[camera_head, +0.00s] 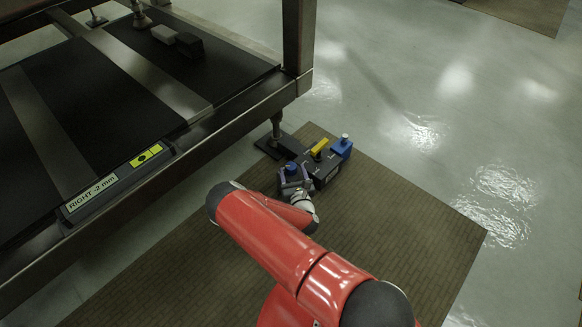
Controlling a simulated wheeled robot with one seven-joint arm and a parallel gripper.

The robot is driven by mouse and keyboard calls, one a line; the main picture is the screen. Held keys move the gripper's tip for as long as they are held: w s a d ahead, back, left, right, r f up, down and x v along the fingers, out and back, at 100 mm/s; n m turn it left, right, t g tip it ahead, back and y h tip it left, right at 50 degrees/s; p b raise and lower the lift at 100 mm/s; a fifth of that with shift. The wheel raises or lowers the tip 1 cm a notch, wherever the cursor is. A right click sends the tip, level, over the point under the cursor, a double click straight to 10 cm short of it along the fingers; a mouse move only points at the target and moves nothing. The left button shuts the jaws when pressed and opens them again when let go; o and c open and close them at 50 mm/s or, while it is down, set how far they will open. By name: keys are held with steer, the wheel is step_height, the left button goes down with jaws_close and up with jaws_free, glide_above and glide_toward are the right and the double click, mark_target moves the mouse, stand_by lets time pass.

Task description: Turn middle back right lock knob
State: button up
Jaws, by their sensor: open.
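A small dark foot unit (327,170) stands low beside the leg of the big frame. It carries a yellow lever (320,147) and a blue block with a pale knob (341,147) at its right end. A second blue knob (291,168) shows at its left end. My gripper (292,180) is at this left blue knob, with its grey fingers open and seemingly on either side of it. I cannot tell whether they touch it. The wrist hides part of the unit, and no lettering names the lock knob.
The dark frame (236,112) with black panels fills the upper left, its corner post (298,35) rising behind the unit. A label (92,194) reads "RIGHT -2 mm". A brown mat (400,225) lies around my arm. The shiny floor at right is clear.

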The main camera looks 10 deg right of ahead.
mark_target(291, 166)
steer(key=shift+w, duration=1.65)
steer(key=shift+c, duration=0.3)
steer(key=c, duration=0.9)
